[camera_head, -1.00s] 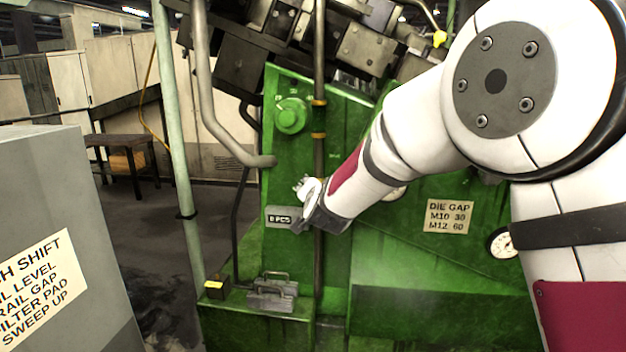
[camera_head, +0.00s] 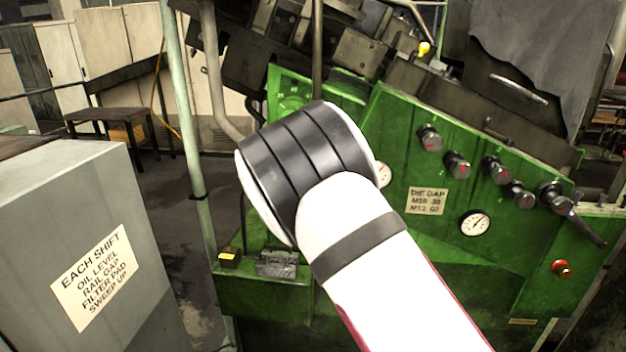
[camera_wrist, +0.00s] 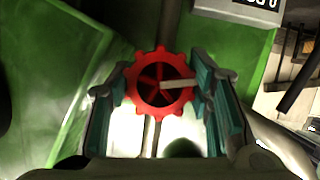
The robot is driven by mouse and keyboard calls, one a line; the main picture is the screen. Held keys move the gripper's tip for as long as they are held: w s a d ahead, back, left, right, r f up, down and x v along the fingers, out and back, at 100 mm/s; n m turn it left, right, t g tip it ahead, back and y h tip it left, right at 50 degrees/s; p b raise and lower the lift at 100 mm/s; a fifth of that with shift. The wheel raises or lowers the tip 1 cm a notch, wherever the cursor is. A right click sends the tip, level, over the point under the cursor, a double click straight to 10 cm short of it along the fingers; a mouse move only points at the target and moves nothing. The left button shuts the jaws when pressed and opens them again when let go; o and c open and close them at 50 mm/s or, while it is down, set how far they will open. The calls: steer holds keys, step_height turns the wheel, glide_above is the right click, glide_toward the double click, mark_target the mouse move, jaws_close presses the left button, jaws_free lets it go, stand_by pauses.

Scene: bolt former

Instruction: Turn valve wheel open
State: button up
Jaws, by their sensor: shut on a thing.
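The valve wheel (camera_wrist: 137,97) is red with a toothed rim and spokes, and shows in the wrist view. A pale bar runs from near its hub toward the right finger. My gripper (camera_wrist: 161,88) has its teal-lined fingers on both sides of the wheel and is shut on its rim. In the head view my arm covers both the wheel and the gripper.
A grey cabinet (camera_head: 60,200) stands at the left. A pale green post (camera_head: 180,110) rises beside the machine.

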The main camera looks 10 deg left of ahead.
steer(key=shift+n+h+b, duration=0.45)
steer(key=shift+n+h, duration=0.25)
steer(key=shift+n, duration=0.3)
steer(key=o, duration=1.1)
steer(key=shift+o, duration=0.2)
steer(key=v, duration=1.2)
steer(key=shift+a+f, duration=0.1)
